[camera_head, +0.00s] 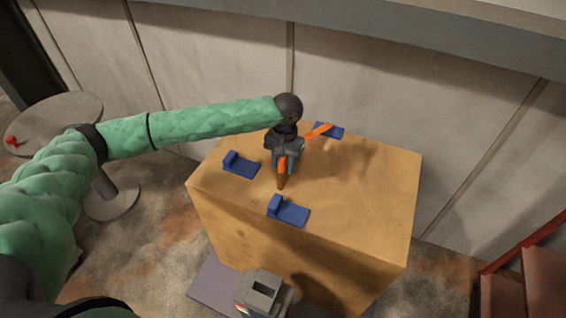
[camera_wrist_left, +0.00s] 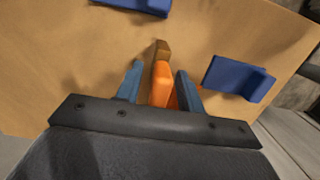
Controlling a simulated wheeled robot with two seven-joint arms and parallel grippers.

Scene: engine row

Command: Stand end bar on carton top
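The carton (camera_head: 362,190) is a wooden-brown block with a flat top. My left gripper (camera_head: 284,162) is over the middle of that top, pointing down. An orange bar (camera_head: 281,168) with a brown end shows between its fingers; a second orange length (camera_head: 318,132) slants out to the right behind the gripper. In the left wrist view, the blue-grey fingers (camera_wrist_left: 160,84) stand on either side of the orange bar (camera_wrist_left: 161,88), with a visible gap on the left and a narrower one on the right. I cannot tell whether the bar touches the top. My right gripper is not in view.
Blue brackets sit on the carton top: one at the left (camera_head: 240,165), one at the front (camera_head: 288,211), one at the back (camera_head: 328,130). A round table (camera_head: 60,115) with a red knob stands at the left. A panelled wall (camera_head: 380,100) rises close behind.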

